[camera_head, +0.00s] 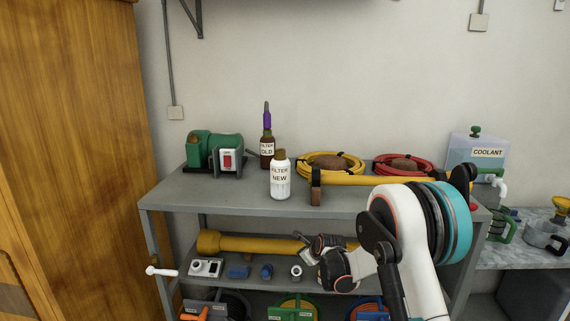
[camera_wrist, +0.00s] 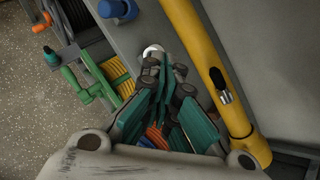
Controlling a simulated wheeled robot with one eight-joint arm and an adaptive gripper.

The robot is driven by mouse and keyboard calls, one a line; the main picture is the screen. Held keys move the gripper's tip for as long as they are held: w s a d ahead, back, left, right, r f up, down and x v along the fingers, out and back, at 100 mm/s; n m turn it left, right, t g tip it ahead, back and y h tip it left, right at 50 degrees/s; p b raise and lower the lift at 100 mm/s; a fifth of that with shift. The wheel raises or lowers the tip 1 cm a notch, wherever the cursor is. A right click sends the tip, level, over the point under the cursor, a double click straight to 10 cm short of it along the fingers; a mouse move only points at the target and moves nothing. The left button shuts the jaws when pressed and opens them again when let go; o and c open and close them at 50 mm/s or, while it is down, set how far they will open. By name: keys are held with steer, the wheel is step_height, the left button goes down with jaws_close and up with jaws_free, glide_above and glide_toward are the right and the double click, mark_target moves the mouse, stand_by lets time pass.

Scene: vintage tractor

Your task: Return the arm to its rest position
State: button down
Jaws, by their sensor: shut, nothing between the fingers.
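My gripper (camera_head: 322,243) is in front of the middle shelf of the grey rack, with my white arm reaching in from the lower right. In the wrist view my gripper (camera_wrist: 163,75) is shut and nothing shows between its fingers. Its fingertips are close to a small white round part (camera_wrist: 152,50) on the shelf edge. A long yellow tube (camera_head: 260,244) lies behind my gripper on the same shelf; it also shows in the wrist view (camera_wrist: 205,50), just right of the fingers. My arm hides part of the rack's right side.
The grey rack's top shelf (camera_head: 215,197) holds a green grinder (camera_head: 213,150), a white filter bottle (camera_head: 280,180), a dark filter bottle (camera_head: 267,150) and coiled cables (camera_head: 330,164). Blue parts (camera_head: 266,271) sit on the middle shelf. A wooden cabinet (camera_head: 75,150) stands left. A coolant can (camera_head: 478,152) stands right.

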steer(key=s+d+r+n, duration=0.2)
steer(key=s+r+n, duration=0.2)
steer(key=s+r, duration=0.35)
steer(key=s+d+r+n+h, duration=0.1)
steer(key=s+d+r+n, duration=0.25)
steer(key=s+r, duration=0.35)
steer(key=s+d+r+n, duration=0.2)
steer(key=s+r+n, duration=0.35)
steer(key=r, duration=0.25)
steer(key=s+d+n+g+h, duration=0.1)
steer(key=s+n, duration=0.5)
steer(key=s, duration=0.9)
steer(key=s+d+n+h, duration=0.1)
steer(key=s+d+n, duration=0.3)
steer(key=s, duration=1.1)
steer(key=n, duration=0.3)
steer(key=shift+s+d+n+g, duration=0.15)
steer(key=shift+d+n+g, duration=0.15)
steer(key=shift+g, duration=0.1)
steer(key=shift+a+f, duration=0.1)
